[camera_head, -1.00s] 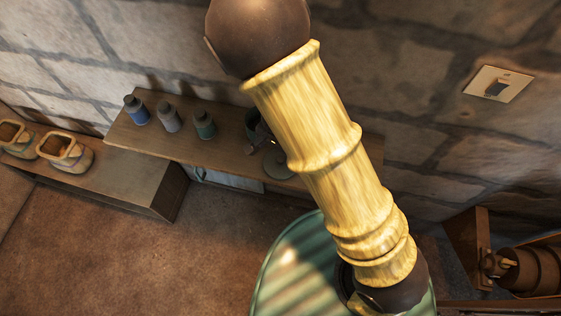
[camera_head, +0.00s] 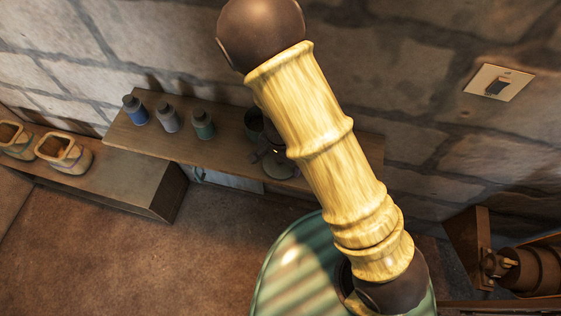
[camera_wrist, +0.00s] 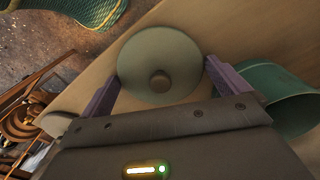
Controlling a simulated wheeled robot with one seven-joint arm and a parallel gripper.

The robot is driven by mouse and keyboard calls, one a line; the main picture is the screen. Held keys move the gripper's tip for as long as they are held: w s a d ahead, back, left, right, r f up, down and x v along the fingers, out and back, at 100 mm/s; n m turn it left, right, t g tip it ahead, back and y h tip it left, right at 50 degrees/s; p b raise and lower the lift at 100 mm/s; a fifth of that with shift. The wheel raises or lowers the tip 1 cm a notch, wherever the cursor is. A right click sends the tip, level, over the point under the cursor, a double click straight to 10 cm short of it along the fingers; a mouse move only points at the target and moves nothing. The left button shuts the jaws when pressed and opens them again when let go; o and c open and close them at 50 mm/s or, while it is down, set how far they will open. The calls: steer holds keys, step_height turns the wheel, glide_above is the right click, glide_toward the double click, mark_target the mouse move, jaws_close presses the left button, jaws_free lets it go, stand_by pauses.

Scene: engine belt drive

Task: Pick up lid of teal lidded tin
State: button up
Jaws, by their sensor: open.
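The round teal lid (camera_wrist: 150,57) with a small central knob (camera_wrist: 159,82) lies flat on the wooden surface in the wrist view. My gripper (camera_wrist: 162,72) is open, with one purple finger on each side of the lid. I cannot tell whether the fingers touch it. The open teal tin (camera_wrist: 280,98) stands to the right of the lid, beside my right finger. In the head view, the lid (camera_head: 279,171) shows partly on the shelf under my gripper, and the tin (camera_head: 252,123) is partly hidden behind my arm.
In the head view, a blue bottle (camera_head: 135,111), a grey bottle (camera_head: 167,118) and a green bottle (camera_head: 203,126) stand on the shelf (camera_head: 130,136) to the left. Two open pouches (camera_head: 62,152) sit on the lower cabinet. A stone wall rises close behind the shelf.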

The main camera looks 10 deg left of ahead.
steer(key=shift+c, duration=0.4)
steer(key=c, duration=0.5)
steer(key=shift+r, duration=0.15)
step_height(320, 180, up, 10)
steer(key=shift+f+p, duration=0.1)
steer(key=shift+p, duration=0.8)
